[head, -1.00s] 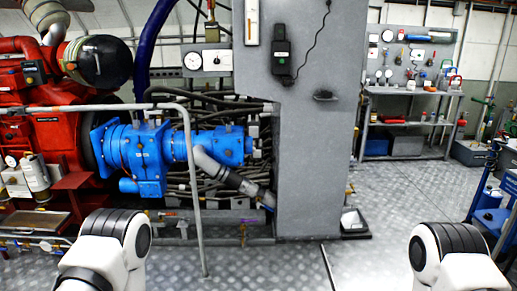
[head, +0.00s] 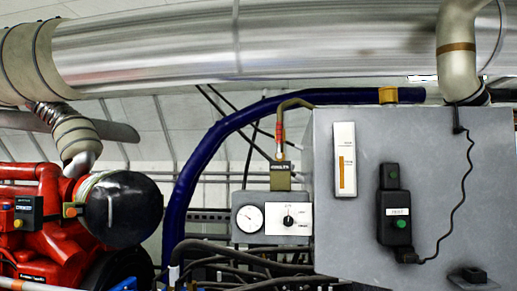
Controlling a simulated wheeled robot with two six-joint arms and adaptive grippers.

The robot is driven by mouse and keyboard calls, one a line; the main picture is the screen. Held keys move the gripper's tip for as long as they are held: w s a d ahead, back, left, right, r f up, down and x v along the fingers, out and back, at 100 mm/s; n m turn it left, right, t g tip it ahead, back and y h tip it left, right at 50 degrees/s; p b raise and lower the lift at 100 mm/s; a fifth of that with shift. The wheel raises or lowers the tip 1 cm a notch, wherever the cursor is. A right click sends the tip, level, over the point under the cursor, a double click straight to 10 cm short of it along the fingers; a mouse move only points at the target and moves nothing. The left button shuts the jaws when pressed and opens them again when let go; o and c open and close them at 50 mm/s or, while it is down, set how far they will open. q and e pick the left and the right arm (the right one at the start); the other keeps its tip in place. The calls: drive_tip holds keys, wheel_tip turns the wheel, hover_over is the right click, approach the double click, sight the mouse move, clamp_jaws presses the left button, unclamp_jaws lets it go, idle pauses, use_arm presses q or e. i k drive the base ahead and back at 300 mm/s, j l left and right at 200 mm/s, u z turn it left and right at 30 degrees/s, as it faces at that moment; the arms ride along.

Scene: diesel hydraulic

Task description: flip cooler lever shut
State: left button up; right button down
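No part is clearly marked as the cooler lever. A small olive-brown block (head: 281,176) with an unreadable dark label sits above the gauge panel. A narrow red part (head: 280,133) stands above it on a thin tan hose (head: 293,103); I cannot tell whether it is a lever. The gauge panel (head: 240,237) carries a round gauge (head: 250,217) and a white plate with a dial (head: 289,218). Neither gripper is in view.
A grey cabinet (head: 355,240) at right carries a black box (head: 394,222) with a green button, a coiled cord and a white level strip (head: 344,160). A dark blue hose (head: 190,180) arches to it. A red engine (head: 40,230) stands left. A large silver pipe (head: 240,45) crosses above.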

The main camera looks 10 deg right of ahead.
sight(279, 125)
drive_tip(key=i+j+z, duration=0.25)
drive_tip(key=i+j, duration=0.6)
